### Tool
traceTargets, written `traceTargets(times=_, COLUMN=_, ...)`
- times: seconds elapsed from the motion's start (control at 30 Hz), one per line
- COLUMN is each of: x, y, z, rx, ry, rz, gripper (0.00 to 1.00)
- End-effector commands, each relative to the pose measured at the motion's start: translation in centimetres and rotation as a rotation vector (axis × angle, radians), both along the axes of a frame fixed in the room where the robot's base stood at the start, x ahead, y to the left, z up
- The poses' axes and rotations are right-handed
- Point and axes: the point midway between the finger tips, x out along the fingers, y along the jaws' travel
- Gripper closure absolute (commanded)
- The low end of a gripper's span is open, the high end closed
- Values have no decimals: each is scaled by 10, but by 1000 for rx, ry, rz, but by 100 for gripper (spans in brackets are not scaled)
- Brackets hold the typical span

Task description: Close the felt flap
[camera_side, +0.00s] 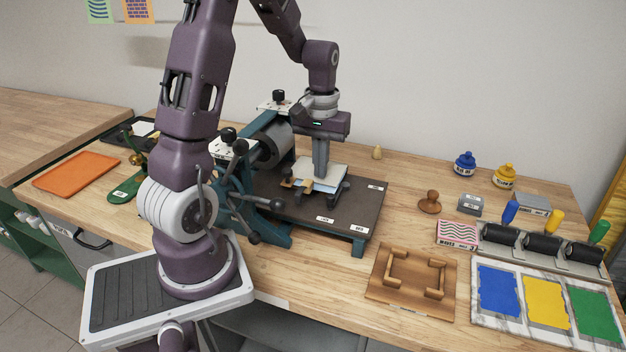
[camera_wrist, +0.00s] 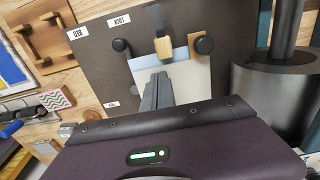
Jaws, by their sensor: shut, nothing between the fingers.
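A pale cream sheet that looks like the felt flap (camera_side: 334,172) lies over the dark press bed (camera_side: 300,213), close to the roller. A light blue strip shows along its edge, with a small wooden tab (camera_wrist: 163,48) at the middle. The flap also shows in the wrist view (camera_wrist: 193,82), between two round black knobs. My gripper (camera_side: 319,177) is shut and empty, pointing down over the flap. Its fingertips in the wrist view (camera_wrist: 161,76) appear over the pale sheet, near the tab. I cannot tell whether they touch it. My fingers hide part of the flap.
The roller (camera_side: 272,143) stands left of the flap, with a spoked handwheel (camera_side: 235,190) in front. A wooden frame (camera_side: 414,283), ink rollers (camera_side: 541,245) and a colour tray (camera_side: 545,302) lie right.

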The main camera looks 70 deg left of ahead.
Motion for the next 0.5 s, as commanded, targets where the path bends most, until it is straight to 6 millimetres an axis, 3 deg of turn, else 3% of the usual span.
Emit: traceTargets(times=0.5, x=2, y=1, z=52, rx=3, ry=-6, rz=1, gripper=100)
